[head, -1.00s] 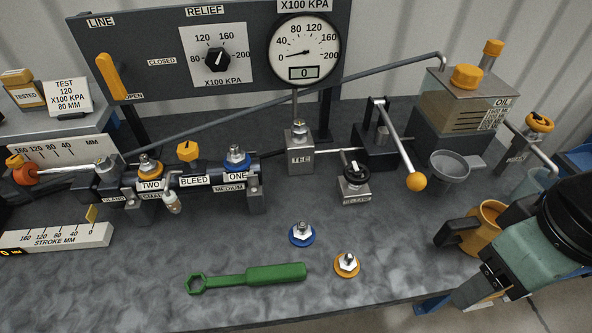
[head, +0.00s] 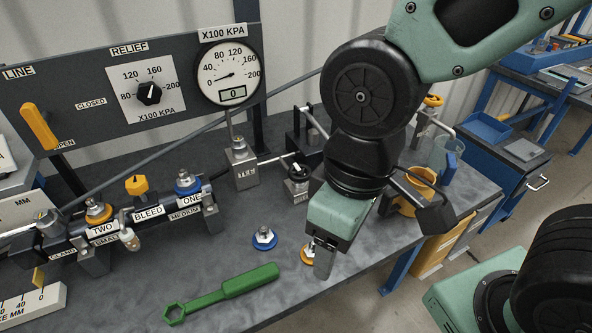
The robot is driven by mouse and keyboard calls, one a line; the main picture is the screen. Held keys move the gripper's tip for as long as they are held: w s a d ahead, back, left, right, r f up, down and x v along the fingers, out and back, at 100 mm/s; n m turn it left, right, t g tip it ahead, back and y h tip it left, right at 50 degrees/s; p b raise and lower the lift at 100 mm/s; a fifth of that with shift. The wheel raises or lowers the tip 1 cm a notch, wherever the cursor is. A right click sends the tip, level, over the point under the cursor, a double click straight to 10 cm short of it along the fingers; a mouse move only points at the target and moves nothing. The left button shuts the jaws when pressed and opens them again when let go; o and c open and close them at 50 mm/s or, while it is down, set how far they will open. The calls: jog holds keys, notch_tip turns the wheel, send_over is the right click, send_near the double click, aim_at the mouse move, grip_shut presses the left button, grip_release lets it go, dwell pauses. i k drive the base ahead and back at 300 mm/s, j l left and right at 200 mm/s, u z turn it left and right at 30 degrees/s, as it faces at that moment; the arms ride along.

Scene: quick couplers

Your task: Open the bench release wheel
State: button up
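The bench release wheel is a small black knob (head: 299,170) with a white mark, on a grey metal block (head: 298,190) in the middle of the bench. The block's label is too small to read now. My gripper (head: 323,263) points down to the right of the wheel and nearer the front edge, apart from it. Its grey fingers overlap an orange-ringed coupler (head: 306,254) in the view. I cannot tell whether they are open, and no held object shows. My arm hides the oil tank behind.
A blue-ringed coupler (head: 264,238) and a green wrench (head: 222,292) lie on the bench in front. The TEE block (head: 240,165) stands left of the wheel. The gauge (head: 230,74) reads 0. An orange mug (head: 419,190) stands at the right, partly behind my arm.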

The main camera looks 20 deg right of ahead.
aim_at(300, 178)
jog(key=j+u, duration=0.7)
jog(key=i+l, duration=0.05)
jog(key=l, duration=0.05)
